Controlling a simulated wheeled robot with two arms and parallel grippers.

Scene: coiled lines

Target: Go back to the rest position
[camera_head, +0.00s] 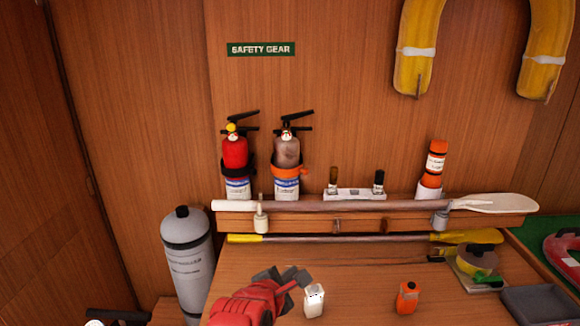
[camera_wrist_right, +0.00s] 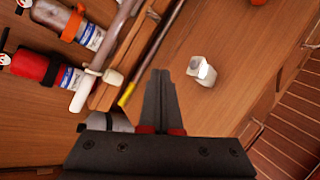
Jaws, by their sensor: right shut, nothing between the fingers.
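My right gripper (camera_head: 298,277), at the end of a red arm, is above the left part of the wooden bench top in the head view. Its dark fingers are together and hold nothing. In the right wrist view the shut fingers (camera_wrist_right: 160,78) point up the picture over bare wood. A small white object (camera_head: 314,300) stands on the bench just right of the gripper; it also shows in the right wrist view (camera_wrist_right: 202,71), apart from the fingers. My left gripper is not in view.
A rack (camera_head: 300,221) along the wall holds a red extinguisher (camera_head: 235,153), a grey-brown extinguisher (camera_head: 286,153) and an orange canister (camera_head: 434,165). A grey cylinder (camera_head: 188,262) stands left. An orange item (camera_head: 407,298) and grey tray (camera_head: 540,304) are right. The bench middle is clear.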

